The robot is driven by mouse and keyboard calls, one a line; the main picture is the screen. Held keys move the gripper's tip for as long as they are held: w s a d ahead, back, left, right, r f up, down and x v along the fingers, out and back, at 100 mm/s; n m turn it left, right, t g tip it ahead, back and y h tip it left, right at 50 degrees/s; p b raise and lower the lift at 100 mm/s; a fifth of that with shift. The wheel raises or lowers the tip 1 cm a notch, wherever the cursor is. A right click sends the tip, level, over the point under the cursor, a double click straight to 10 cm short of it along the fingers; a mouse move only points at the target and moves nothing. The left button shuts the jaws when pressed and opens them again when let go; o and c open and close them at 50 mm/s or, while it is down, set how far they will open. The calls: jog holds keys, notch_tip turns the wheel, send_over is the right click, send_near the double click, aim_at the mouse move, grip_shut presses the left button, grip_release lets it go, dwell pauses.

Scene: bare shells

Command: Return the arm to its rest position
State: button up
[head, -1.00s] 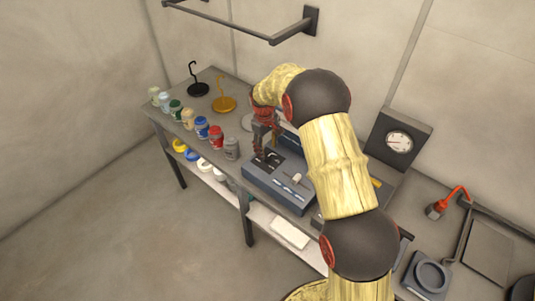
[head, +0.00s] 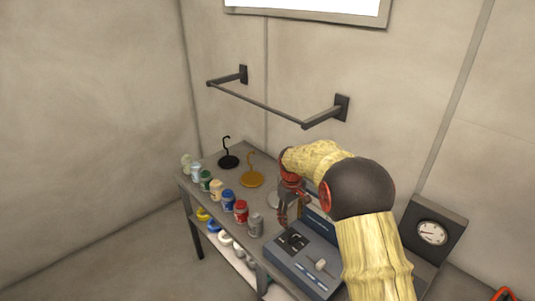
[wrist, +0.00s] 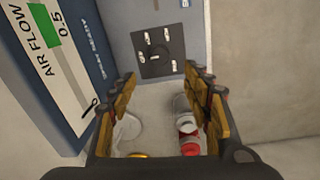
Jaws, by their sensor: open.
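My gripper (head: 285,212) is above the left end of a grey control box (head: 310,262) on the bench, with my arm coming in from the lower right. In the wrist view my gripper (wrist: 165,78) has its two fingers spread wide, with nothing between them. Beyond the fingertips is the box's black panel (wrist: 158,50) with small white parts. The fingers look clear of the panel. My arm hides part of the box and bench.
Several jars, including a red one (head: 241,211), line the bench's front edge. A black hook stand (head: 229,161) and an orange one (head: 251,179) stand behind them. A wall rail (head: 265,105) is above. A dial gauge (head: 433,233) is at right. The left floor is clear.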

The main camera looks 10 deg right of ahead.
jog(key=s+r+m+t+b, duration=0.1)
jog(key=s+r+m+b, duration=0.1)
jog(key=s, duration=1.1)
jog(key=s+r+m+t+b, duration=0.1)
jog(key=s+r+b, duration=0.4)
jog(key=s, duration=0.9)
jog(key=s+r+m+t+b, duration=0.2)
jog(key=s+r+t+b, duration=0.1)
jog(key=s, duration=1)
jog(key=shift+s+d+r+m+y+b, duration=0.3)
jog(key=shift+d+r+y+b, duration=0.15)
jog(key=shift+b, duration=0.35)
